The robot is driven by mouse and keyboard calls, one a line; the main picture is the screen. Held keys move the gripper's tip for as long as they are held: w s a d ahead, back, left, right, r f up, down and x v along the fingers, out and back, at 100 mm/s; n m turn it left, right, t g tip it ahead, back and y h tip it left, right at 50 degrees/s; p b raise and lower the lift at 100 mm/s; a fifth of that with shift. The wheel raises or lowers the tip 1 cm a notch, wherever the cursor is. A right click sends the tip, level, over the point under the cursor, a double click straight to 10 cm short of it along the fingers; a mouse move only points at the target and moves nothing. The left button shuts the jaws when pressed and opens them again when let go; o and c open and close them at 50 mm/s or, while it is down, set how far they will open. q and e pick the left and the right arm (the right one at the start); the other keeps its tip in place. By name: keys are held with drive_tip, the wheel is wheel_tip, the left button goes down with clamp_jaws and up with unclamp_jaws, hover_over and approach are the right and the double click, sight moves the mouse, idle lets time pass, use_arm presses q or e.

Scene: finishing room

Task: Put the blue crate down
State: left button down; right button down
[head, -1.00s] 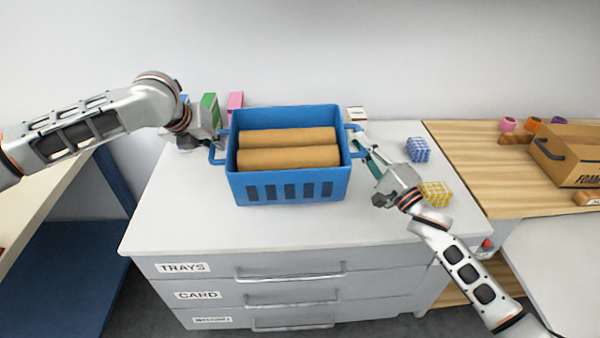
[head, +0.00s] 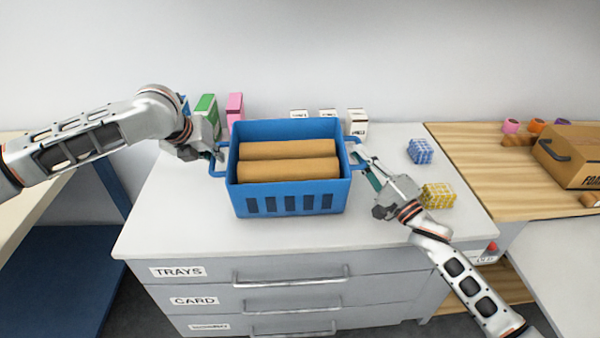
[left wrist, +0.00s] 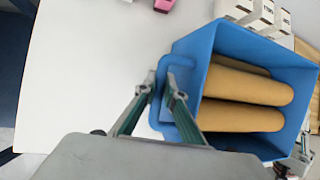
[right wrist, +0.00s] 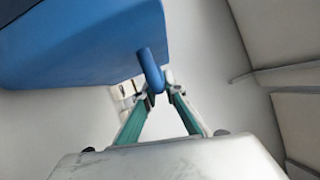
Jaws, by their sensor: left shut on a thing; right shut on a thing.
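The blue crate (head: 290,203) is upright and level over the white cabinet top (head: 190,225), with brown rolls (head: 288,172) lying in it. I cannot tell whether its base touches the top. My left gripper (head: 219,157) is shut on the crate's left handle; the left wrist view shows its fingers (left wrist: 172,88) around the handle bar (left wrist: 163,75). My right gripper (head: 360,158) is shut on the right handle; the right wrist view shows its fingertips (right wrist: 162,92) at the blue handle (right wrist: 150,68).
Green (head: 206,107) and pink (head: 234,108) boxes stand at the back left, small white boxes (head: 356,121) behind the crate. Blue (head: 420,151) and yellow (head: 438,195) patterned blocks lie right, near my right gripper. The cabinet top in front of the crate is clear.

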use_arm(q)
drive_tip(key=shift+w+a+r, duration=0.1)
drive_tip(key=shift+a+r, duration=0.05)
drive_tip(key=shift+a, duration=0.05)
use_arm(e)
drive_tip(key=shift+w+d+r, duration=0.1)
drive_tip(key=shift+d+r, duration=0.05)
drive_tip(key=shift+d, duration=0.05)
use_arm(q)
drive_tip(key=c, duration=2.2)
unclamp_jaws()
use_arm(e)
drive_tip(key=c, duration=2.1)
unclamp_jaws()
drive_tip(key=shift+c, duration=0.2)
use_arm(q)
drive_tip(key=shift+o, duration=0.3)
drive_tip(key=shift+d, duration=0.1)
use_arm(e)
drive_tip(key=shift+o, duration=0.2)
drive_tip(key=shift+a, duration=0.1)
use_arm(q)
drive_tip(key=o, duration=0.8)
drive_tip(key=shift+d, duration=0.1)
use_arm(e)
drive_tip(key=shift+a, duration=0.1)
use_arm(q)
drive_tip(key=v, duration=1.2)
